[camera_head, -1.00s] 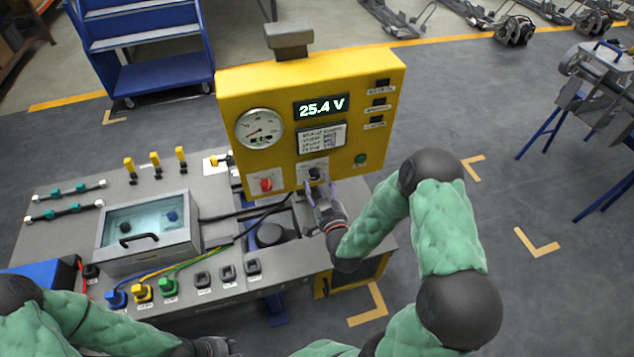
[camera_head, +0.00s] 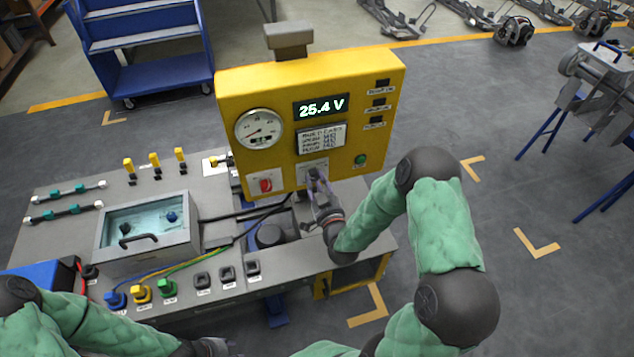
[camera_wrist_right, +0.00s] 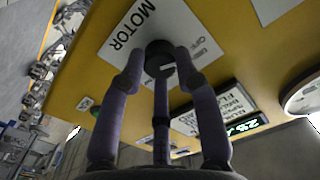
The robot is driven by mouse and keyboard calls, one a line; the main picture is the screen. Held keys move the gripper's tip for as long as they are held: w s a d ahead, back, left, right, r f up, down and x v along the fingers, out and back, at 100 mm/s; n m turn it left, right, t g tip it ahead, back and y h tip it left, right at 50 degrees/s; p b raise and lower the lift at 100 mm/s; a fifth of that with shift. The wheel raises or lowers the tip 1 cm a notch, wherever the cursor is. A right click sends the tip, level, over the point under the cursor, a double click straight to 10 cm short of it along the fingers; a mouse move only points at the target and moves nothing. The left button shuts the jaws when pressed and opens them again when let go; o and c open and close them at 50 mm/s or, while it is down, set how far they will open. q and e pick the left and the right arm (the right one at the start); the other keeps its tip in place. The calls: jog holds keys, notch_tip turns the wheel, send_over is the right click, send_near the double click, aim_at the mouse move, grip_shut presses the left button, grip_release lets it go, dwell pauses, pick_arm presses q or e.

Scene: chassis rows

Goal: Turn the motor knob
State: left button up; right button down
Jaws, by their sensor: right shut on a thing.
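The black motor knob (camera_wrist_right: 160,55) sits on a white plate marked MOTOR (camera_wrist_right: 130,35) on the yellow panel (camera_head: 232,100). In the head view the knob is mostly hidden by my right gripper (camera_head: 315,178), low on the panel. In the right wrist view the purple-grey fingers of this gripper (camera_wrist_right: 160,68) close around the knob from both sides, with one finger below it. My left gripper (camera_head: 212,347) is at the bottom edge, partly cut off, and its fingers are unclear.
The panel carries a red switch (camera_head: 266,185), a green button (camera_head: 360,159), a dial gauge (camera_head: 259,128) and a display (camera_head: 321,107) reading 25.4 V. A grey bench (camera_head: 70,240) with a clear-lidded box (camera_head: 150,228) and several plugs lies left of my right arm.

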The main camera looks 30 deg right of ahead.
jog(key=m+b, duration=0.3)
jog(key=m, duration=0.1)
jog(key=shift+m, duration=0.4)
jog(key=m+b, duration=0.2)
jog(key=m, duration=0.2)
jog(key=shift+d+r+m+b, duration=0.1)
jog(key=shift+m+b, duration=0.2)
jog(key=shift+b, duration=0.05)
jog(key=m+b, duration=0.3)
jog(key=m, duration=0.2)
jog(key=shift+m+b, duration=1.15)
jog(key=shift+m, duration=0.45)
jog(key=c, duration=0.9)
grip_release()
jog(key=shift+d, duration=0.15)
